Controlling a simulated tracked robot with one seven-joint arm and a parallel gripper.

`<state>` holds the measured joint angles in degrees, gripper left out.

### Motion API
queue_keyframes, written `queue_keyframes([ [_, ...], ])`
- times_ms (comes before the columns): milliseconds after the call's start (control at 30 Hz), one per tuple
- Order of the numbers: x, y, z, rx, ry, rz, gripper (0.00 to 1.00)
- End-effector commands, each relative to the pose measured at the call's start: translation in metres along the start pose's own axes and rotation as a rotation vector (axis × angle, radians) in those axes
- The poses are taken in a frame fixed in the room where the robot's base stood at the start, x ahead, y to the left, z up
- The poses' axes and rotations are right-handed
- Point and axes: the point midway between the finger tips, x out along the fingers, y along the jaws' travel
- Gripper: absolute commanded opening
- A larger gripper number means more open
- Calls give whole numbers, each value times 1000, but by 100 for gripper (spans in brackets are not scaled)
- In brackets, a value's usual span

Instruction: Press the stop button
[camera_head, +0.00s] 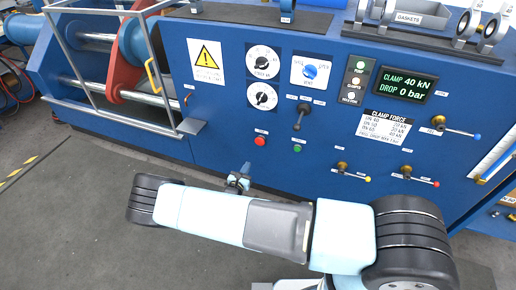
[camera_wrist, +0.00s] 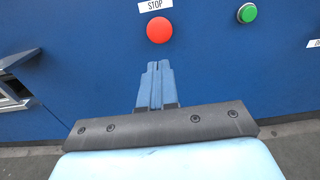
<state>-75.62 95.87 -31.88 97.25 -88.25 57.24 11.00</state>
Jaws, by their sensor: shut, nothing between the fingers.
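The red stop button (camera_wrist: 159,30) is round and sits on the blue panel under a white "STOP" label (camera_wrist: 155,5) in the wrist view. It also shows low on the panel in the head view (camera_head: 260,141). My gripper (camera_wrist: 154,66) is shut and empty, and its fingertips lie just below the button in the wrist view. In the head view my gripper (camera_head: 244,168) is below and left of the button. A gap seems to remain between the fingertips and the panel; its depth is hard to judge.
A green button (camera_wrist: 247,13) is right of the red one, also visible in the head view (camera_head: 298,148). A black-handled lever (camera_head: 300,115) sits above it. Yellow- and red-tipped valve levers (camera_head: 352,173) are farther right. A metal guard frame (camera_head: 125,70) stands at left.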

Motion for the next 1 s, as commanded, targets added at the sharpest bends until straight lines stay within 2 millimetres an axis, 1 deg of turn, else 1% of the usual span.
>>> queue_keyframes([
  [233, 2, 0, 0, 1, 0, -2, 0],
  [367, 11, -1, 0, 1, 0, -3, 0],
  [467, 24, -1, 0, 2, -1, -4, 0],
  [800, 84, -1, 0, 2, -1, -3, 0],
  [1000, 116, -1, 0, 1, -1, -4, 0],
])
